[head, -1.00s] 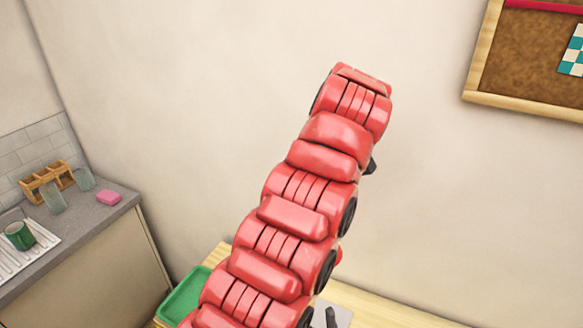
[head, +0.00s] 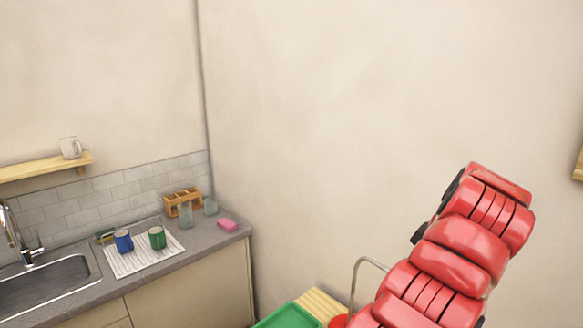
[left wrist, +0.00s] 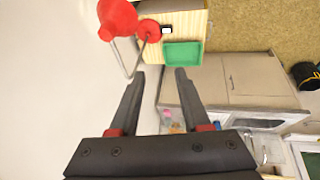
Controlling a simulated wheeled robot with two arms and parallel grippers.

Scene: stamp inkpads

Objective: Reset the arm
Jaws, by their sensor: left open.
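My left gripper (left wrist: 160,76) shows in the left wrist view with its two dark fingers apart and nothing between them. It is in the air, away from the table (left wrist: 190,22) and the counter. In the head view a red jointed arm, mine, rises from the bottom edge at the right. I cannot make out a gripper on it there. My right gripper is not in view.
A green tray (head: 290,318) and a lamp's thin bent rod (head: 354,285) are near the arm. The red lamp head (left wrist: 118,18) is close by in the wrist view. A counter has a sink (head: 45,285), blue mug (head: 123,241) and green mug (head: 157,238). Wall space is clear.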

